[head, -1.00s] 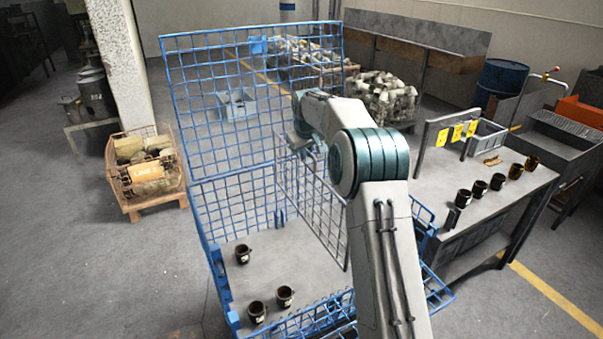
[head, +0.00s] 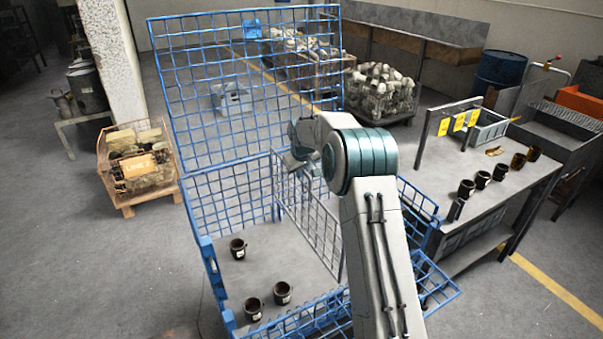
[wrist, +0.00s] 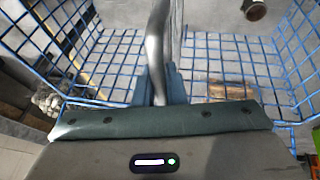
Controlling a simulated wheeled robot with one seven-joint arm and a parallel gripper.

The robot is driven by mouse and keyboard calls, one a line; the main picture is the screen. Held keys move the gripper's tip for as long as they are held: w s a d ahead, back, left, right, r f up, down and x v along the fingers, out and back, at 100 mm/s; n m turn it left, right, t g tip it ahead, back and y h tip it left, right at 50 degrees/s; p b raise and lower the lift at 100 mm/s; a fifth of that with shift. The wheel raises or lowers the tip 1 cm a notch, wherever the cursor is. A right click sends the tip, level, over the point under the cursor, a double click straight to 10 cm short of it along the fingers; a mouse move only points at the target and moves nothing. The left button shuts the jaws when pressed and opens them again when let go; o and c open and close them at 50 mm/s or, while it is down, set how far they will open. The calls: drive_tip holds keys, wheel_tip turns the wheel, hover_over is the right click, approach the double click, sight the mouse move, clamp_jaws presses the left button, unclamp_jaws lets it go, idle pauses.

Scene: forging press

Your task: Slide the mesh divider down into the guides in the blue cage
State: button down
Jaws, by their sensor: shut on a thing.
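The mesh divider (head: 312,227) is a pale grey wire panel. It stands roughly upright inside the blue cage (head: 212,265), across its floor from the back wall towards the front. My gripper (head: 300,158) is shut on the divider's top edge; in the wrist view my gripper (wrist: 158,90) is seen from above with the divider (wrist: 176,30) edge-on beyond the fingers. The divider's lower part is down between the cage walls. The guides are not clearly visible, and my arm hides the divider's near right side, so I cannot tell how its edges sit in them.
Dark mugs (head: 237,249) stand on the cage floor left of the divider. A tall blue mesh panel rises at the cage's back. A worktable (head: 500,200) with several mugs stands close on the right. A wooden crate (head: 137,170) is at the left; open floor lies between.

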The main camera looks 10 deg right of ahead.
sight(302, 181)
drive_tip(key=shift+f+b, duration=0.8)
drive_tip(key=shift+f, duration=0.65)
drive_tip(key=shift+s+f+b, duration=0.1)
drive_tip(key=shift+f+b, duration=0.45)
drive_tip(key=shift+b, duration=0.15)
drive_tip(key=shift+f+b, duration=4)
drive_tip(key=shift+f, duration=1.55)
drive_tip(key=c, duration=1.4)
unclamp_jaws()
drive_tip(key=o, duration=0.5)
drive_tip(key=shift+s+f, duration=0.1)
drive_tip(key=shift+f, duration=0.05)
drive_tip(key=shift+r+p, duration=1.8)
drive_tip(key=shift+r, duration=1.8)
